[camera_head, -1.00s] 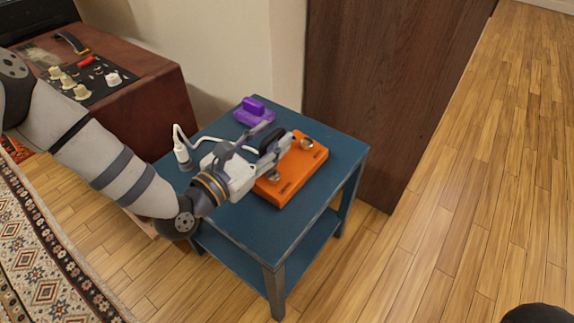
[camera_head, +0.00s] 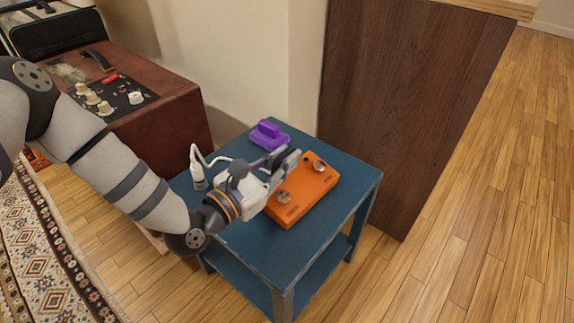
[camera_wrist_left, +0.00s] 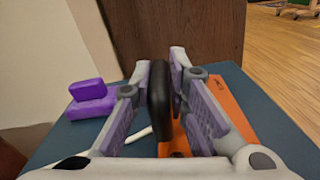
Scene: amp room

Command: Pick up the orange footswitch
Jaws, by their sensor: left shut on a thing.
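The orange footswitch (camera_head: 313,184), a flat box with two round metal knobs, lies on the blue side table (camera_head: 255,247). My left gripper (camera_head: 283,163) is over its left edge and covers part of it. In the left wrist view, a black rounded object (camera_wrist_left: 160,105) stands between the two fingers, which are shut on it. In that view the orange footswitch (camera_wrist_left: 232,108) shows behind and to the right of the right finger. Whether the black object touches the footswitch, I cannot tell. My right gripper is not in view.
A purple block-like item (camera_head: 268,136) sits at the table's back corner. A white plug with a cable (camera_head: 197,170) stands at the left, its cable running behind my gripper. A brown amplifier (camera_head: 150,115) is at the left; a dark wood panel (camera_head: 410,110) stands behind.

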